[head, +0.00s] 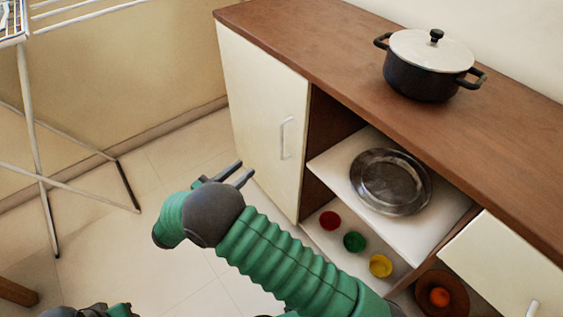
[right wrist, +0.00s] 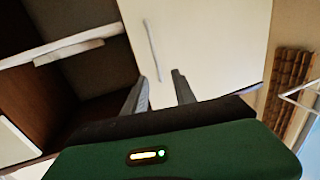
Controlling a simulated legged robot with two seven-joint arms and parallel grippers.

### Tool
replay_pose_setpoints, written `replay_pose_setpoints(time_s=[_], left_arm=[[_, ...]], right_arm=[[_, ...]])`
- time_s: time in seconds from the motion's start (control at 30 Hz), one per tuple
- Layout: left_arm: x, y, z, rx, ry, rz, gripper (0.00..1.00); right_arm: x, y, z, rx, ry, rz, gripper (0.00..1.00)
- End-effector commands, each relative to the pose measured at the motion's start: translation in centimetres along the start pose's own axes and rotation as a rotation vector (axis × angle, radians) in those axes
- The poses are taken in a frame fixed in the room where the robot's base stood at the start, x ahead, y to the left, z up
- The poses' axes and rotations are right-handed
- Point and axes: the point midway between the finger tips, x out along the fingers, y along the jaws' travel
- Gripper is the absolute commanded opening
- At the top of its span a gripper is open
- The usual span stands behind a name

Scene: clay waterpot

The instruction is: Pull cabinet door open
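The cream cabinet door (head: 262,115) at the left end of the brown cabinet is closed. Its pale vertical handle (head: 287,138) sits near the door's right edge. My right gripper (head: 241,172) is in front of the door, below and left of the handle, and apart from it. In the right wrist view the two fingers (right wrist: 158,82) are spread with nothing between them. The handle (right wrist: 152,50) shows just beyond the fingertips, and the door (right wrist: 205,45) fills the area behind. Only a small dark and green part of my left arm (head: 95,312) shows at the bottom edge; its fingers are hidden.
A black pot with a white lid (head: 430,65) stands on the cabinet top (head: 330,55). A metal plate (head: 390,182) lies on the open shelf, with red, green and yellow bowls (head: 354,242) below. A drying rack (head: 45,170) stands at left. The tiled floor before the door is clear.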

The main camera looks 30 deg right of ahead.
Motion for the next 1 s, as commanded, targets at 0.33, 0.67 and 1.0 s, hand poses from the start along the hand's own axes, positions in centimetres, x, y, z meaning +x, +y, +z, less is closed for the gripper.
replay_pose_setpoints(time_s=[0.33, 0.67, 1.0], left_arm=[[2.6, 0.0, 0.5, 0.0, 0.002, 0.0, 0.36], [6.0, 0.0, 1.4, 0.0, 0.001, 0.0, 0.36], [6.8, 0.0, 1.5, 0.0, 0.001, 0.0, 0.36]], right_arm=[[5.5, 0.9, 0.6, -0.009, 0.013, 0.036, 0.33], [13.8, 1.0, 0.5, -0.007, 0.013, 0.033, 0.33], [16.7, 1.1, 0.0, -0.008, 0.012, 0.029, 0.33]])
